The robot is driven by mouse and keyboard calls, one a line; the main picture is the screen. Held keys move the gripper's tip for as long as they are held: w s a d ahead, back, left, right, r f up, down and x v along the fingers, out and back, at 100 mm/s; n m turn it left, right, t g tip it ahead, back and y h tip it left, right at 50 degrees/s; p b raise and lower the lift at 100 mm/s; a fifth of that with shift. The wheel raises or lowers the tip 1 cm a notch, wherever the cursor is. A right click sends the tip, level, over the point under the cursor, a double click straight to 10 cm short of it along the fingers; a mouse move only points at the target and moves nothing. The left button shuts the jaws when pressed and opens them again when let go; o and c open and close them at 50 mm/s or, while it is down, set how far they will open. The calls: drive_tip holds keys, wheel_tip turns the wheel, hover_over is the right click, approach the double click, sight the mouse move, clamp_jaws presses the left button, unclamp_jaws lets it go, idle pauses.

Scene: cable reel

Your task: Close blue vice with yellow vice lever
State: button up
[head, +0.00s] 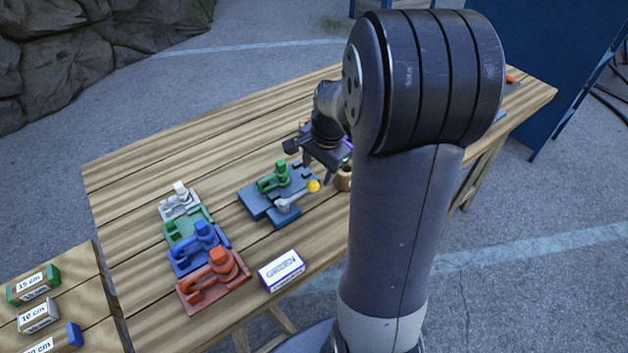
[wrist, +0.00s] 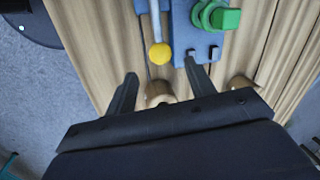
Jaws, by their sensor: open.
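The blue vice (head: 257,206) lies on the wooden table with a green piece (head: 274,181) on it. Its grey lever ends in a yellow ball (head: 313,185) on the right side. In the wrist view the yellow ball (wrist: 160,54) shows at the top centre, with the blue vice body (wrist: 182,43) to its right. My gripper (head: 329,177) is open and points down close to the ball. In the wrist view its fingertips (wrist: 161,72) lie either side of the ball's line, and the ball appears just beyond them, not gripped.
A wooden cylinder (head: 343,181) stands close by my gripper. White, green, blue and red (head: 214,281) holders stand in a row to the left. A white box labelled GREEN (head: 282,271) lies in front. The table's back left is clear.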

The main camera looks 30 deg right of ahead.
sight(314, 182)
drive_tip(key=f, duration=0.4)
drive_tip(key=w+f, duration=0.1)
drive_tip(key=shift+a+f, duration=0.2)
drive_tip(key=shift+f, duration=0.2)
clamp_jaws()
